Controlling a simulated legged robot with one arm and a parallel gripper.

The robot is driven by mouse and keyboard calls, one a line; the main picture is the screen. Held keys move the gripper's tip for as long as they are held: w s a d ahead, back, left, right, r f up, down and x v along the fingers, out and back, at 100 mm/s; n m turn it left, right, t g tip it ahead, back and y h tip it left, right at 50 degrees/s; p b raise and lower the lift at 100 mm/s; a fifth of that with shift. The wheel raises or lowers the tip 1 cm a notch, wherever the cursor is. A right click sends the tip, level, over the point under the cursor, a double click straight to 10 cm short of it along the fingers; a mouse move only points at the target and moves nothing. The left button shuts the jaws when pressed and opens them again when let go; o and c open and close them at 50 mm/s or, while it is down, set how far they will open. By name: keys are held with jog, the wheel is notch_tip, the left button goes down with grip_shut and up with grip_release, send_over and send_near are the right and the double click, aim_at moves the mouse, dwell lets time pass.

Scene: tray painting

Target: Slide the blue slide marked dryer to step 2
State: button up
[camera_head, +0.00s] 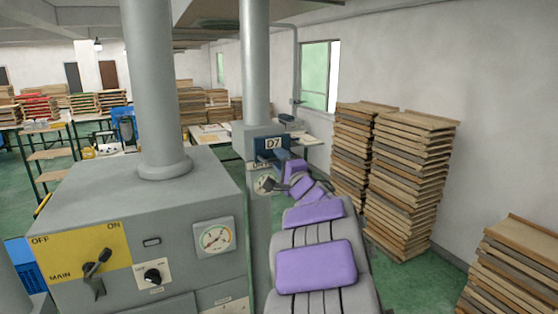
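My grey and purple arm reaches forward to this spot. My gripper (282,159) is at its far end, close to the plate and partly hidden by my arm. Its fingers are too small to tell open from shut, or whether it touches anything.
A grey cabinet (130,210) with an OFF/ON lever (96,270), a knob (152,277) and a gauge (215,237) stands near left, with a thick pipe on top. Tall tray stacks (408,185) line the right wall. Green floor shows between the stacks.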

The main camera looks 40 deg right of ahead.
jog(key=shift+w, duration=0.35)
grip_shut()
dwell(0.5)
